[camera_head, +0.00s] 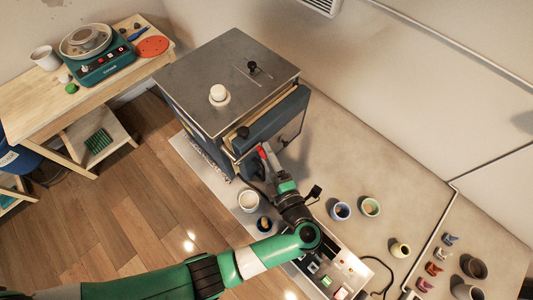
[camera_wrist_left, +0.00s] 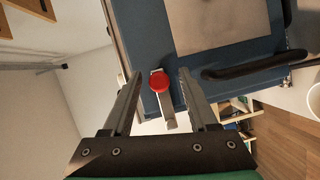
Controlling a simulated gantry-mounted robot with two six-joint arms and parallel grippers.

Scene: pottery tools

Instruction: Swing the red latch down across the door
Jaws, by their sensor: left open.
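The kiln (camera_head: 225,75) is a blue box with a grey metal top, and its blue door (camera_head: 272,118) is on the side facing my arm. In the left wrist view the door (camera_wrist_left: 225,58) has a black bar handle (camera_wrist_left: 250,68). The red latch (camera_head: 262,152) shows as a small red spot by the door's edge. In the wrist view the latch (camera_wrist_left: 158,82) is a round red knob on a short metal bar. My left gripper (camera_wrist_left: 160,74) is open, one finger on each side of the knob, with gaps visible. My right gripper is not in view.
A control panel (camera_head: 335,272) lies close beside my left arm. The bench behind the pots has free room.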

